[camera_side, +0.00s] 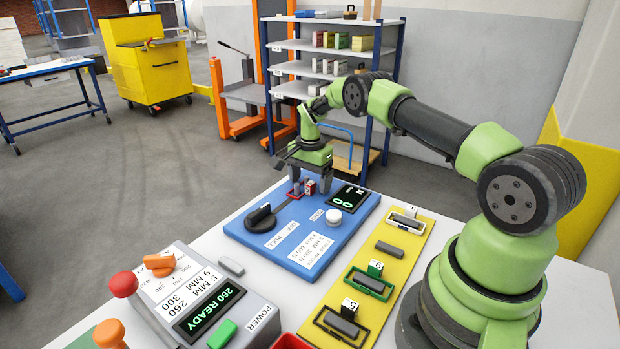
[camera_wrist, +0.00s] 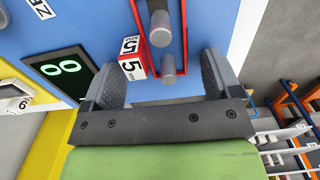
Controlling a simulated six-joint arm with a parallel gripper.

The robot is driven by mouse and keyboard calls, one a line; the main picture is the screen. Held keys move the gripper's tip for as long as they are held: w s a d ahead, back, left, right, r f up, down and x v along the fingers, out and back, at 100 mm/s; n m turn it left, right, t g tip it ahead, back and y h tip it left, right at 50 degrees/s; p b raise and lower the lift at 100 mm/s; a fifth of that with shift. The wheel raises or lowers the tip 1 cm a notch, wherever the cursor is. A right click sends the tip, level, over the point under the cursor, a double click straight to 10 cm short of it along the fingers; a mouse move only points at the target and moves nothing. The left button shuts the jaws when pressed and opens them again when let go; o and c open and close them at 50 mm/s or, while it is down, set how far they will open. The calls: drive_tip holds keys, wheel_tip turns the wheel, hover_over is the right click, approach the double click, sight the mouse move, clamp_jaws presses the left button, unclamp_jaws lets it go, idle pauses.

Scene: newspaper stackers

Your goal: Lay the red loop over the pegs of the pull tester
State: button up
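The red loop (camera_wrist: 185,40) shows in the wrist view as a narrow frame around two grey pegs (camera_wrist: 168,66) of the blue pull tester (camera_wrist: 90,22). Its far end is cut off by the picture edge. A red and white tag (camera_wrist: 131,58) marked 5 sits on its left side. My gripper (camera_wrist: 162,88) is open, with one finger on each side of the loop and a gap to it. In the side view my gripper (camera_side: 310,183) is low over the back of the tester (camera_side: 245,234), hiding part of the loop and pegs.
A yellow strip (camera_side: 424,227) with several numbered holders lies right of the tester. A grey control box (camera_side: 258,318) reading 260 READY stands in front, with a red-knobbed lever (camera_side: 124,284). The tester carries a black knob (camera_side: 261,217) and a white button (camera_side: 333,217).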

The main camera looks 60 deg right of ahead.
wheel_tip(320, 180, up, 17)
idle(1.2)
drive_tip(key=shift+s, duration=0.1)
